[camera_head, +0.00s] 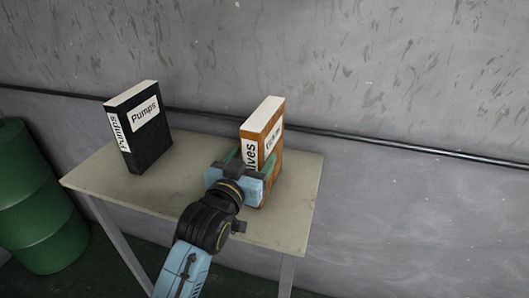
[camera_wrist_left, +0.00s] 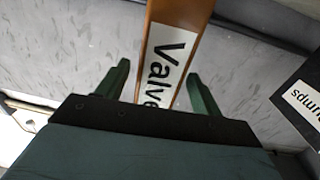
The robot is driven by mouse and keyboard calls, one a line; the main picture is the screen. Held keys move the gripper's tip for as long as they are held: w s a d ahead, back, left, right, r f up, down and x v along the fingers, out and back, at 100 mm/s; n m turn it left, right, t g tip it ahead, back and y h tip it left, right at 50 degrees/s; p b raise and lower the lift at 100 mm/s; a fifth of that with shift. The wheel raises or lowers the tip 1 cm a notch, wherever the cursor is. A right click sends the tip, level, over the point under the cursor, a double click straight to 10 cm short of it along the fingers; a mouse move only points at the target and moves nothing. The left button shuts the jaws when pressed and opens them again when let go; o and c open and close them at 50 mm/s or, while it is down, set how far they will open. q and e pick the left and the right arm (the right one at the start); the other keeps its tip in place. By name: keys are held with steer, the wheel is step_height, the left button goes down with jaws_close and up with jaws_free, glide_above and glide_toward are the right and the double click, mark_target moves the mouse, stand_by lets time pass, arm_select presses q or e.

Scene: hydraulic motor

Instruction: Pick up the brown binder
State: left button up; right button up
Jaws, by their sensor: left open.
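The brown binder (camera_head: 272,138) stands upright on the right part of the table, with white page edges on top and a white label on its spine. In the left wrist view its brown spine (camera_wrist_left: 183,14) with the "Valves" label runs between the two green fingers. My left gripper (camera_head: 250,160) is at the binder's spine side, open, with one finger on each side of the binder (camera_wrist_left: 153,88). I cannot tell whether the fingers touch it. The gripper hides the lower spine in the head view. My right gripper is not in view.
A black binder labelled "Pumps" (camera_head: 150,135) stands upright at the table's left; it also shows at the right of the left wrist view (camera_wrist_left: 300,100). The table (camera_head: 190,180) is otherwise bare. A green barrel (camera_head: 35,200) stands left. A grey wall (camera_head: 400,80) with a dark pipe (camera_head: 400,145) is behind.

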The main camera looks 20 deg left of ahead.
arm_select(q)
steer(key=w, duration=0.3)
steer(key=shift+w+d+f, duration=0.15)
steer(key=shift+w+d, duration=0.2)
steer(key=shift+w, duration=0.05)
steer(key=c, duration=1.4)
